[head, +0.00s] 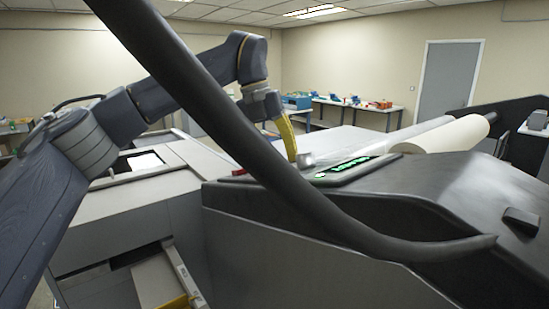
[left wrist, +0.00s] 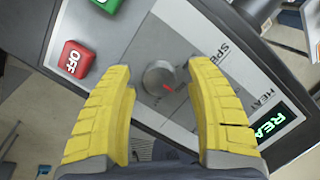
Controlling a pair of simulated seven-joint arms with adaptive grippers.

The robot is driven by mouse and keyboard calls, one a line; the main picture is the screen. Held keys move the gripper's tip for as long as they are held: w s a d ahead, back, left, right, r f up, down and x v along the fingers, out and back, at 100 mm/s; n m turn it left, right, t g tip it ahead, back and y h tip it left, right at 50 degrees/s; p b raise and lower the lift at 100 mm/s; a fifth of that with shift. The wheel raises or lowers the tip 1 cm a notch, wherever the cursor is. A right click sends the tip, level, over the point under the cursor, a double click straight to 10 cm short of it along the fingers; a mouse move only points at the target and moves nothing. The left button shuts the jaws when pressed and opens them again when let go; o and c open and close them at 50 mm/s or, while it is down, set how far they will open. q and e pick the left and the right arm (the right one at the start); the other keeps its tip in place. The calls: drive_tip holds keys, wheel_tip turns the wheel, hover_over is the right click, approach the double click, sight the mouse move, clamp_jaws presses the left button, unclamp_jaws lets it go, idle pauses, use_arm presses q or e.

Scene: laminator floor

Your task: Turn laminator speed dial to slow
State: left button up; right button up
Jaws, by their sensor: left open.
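The speed dial (left wrist: 160,77) is a round grey knob with a red pointer mark, on a grey panel in the left wrist view. My left gripper (left wrist: 160,68) has yellow fingers, open, one on each side of the dial as seen here. I cannot tell whether they touch it. In the head view my left gripper (head: 291,157) reaches down beside the silver dial (head: 306,160) on the laminator (head: 360,235). My right gripper is not in view.
A red OFF button (left wrist: 76,57) and a green button (left wrist: 105,5) are left of the dial. A green-lit display (left wrist: 275,122) is at right, near HEAT lettering. A thick dark tube (head: 225,120) crosses the head view. A white roll (head: 445,135) lies behind the panel.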

use_arm(q)
drive_tip(key=shift+c, duration=0.4)
clamp_jaws()
drive_tip(key=shift+n, duration=0.3)
drive_tip(key=n, duration=0.2)
drive_tip(key=n+y, duration=0.1)
drive_tip(key=n, duration=0.2)
drive_tip(key=shift+d+y, duration=0.1)
drive_tip(key=shift+y, duration=0.2)
drive_tip(key=n+g+y, duration=0.1)
drive_tip(key=n, duration=0.4)
drive_tip(key=shift+n, duration=0.4)
